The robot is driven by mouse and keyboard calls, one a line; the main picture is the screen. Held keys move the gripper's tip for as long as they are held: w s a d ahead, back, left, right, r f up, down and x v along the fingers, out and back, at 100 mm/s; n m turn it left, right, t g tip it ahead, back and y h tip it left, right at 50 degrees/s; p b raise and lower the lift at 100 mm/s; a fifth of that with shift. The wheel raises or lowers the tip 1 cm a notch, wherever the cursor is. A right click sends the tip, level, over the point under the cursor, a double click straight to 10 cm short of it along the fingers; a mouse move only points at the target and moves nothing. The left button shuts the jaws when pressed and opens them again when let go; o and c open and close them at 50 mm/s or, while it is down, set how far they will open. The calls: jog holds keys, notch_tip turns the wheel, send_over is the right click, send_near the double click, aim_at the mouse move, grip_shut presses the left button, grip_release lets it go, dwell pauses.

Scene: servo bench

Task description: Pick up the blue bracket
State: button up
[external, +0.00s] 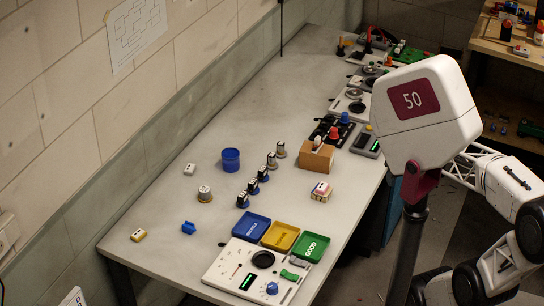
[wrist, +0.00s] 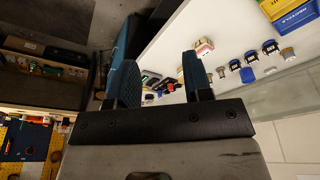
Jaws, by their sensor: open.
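A small blue piece that looks like the blue bracket (external: 188,228) lies on the bench top in the external view, left of the blue tray. I cannot make it out for sure in the wrist view. My gripper (wrist: 158,80) shows in the wrist view with its two dark blue fingers spread apart and nothing between them. It is away from the bracket, with the bench surface beyond the fingers. I cannot make out the fingers in the external view.
Blue (external: 258,218), yellow (external: 270,242) and green (external: 304,257) trays stand beside a white control panel (external: 220,270). A blue cup (external: 231,160), several dark-and-silver servos and a cardboard box (external: 318,160) stand farther back. The bench top around the bracket is mostly clear.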

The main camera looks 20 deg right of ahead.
jog(key=shift+o, duration=1.4)
jog(key=w+a+f+m+y, duration=0.25)
jog(key=w+a, duration=0.35)
jog(key=a, duration=0.4)
jog(key=w+a+f+m+y, duration=0.1)
jog(key=w+a+m+y, duration=0.35)
jog(key=a, duration=0.45)
jog(key=w+a+f+m+y, duration=0.1)
jog(key=w+a+m+y, duration=0.15)
jog(key=w+a, duration=0.55)
jog(key=w+a+f+m+y, duration=0.1)
jog(key=a+f+m, duration=0.2)
jog(key=a, duration=0.3)
jog(key=w+a+f+m+y, duration=0.2)
jog(key=a+f+m, duration=0.1)
jog(key=a, duration=0.4)
jog(key=m+t, duration=0.3)
jog(key=m, duration=0.4)
send_near(191, 229)
jog(key=w, duration=0.1)
jog(key=w+a, duration=0.1)
jog(key=shift+w+n, duration=0.25)
jog(key=shift+w, duration=0.1)
jog(key=shift+a+f, duration=0.3)
jog(key=shift+f, duration=0.15)
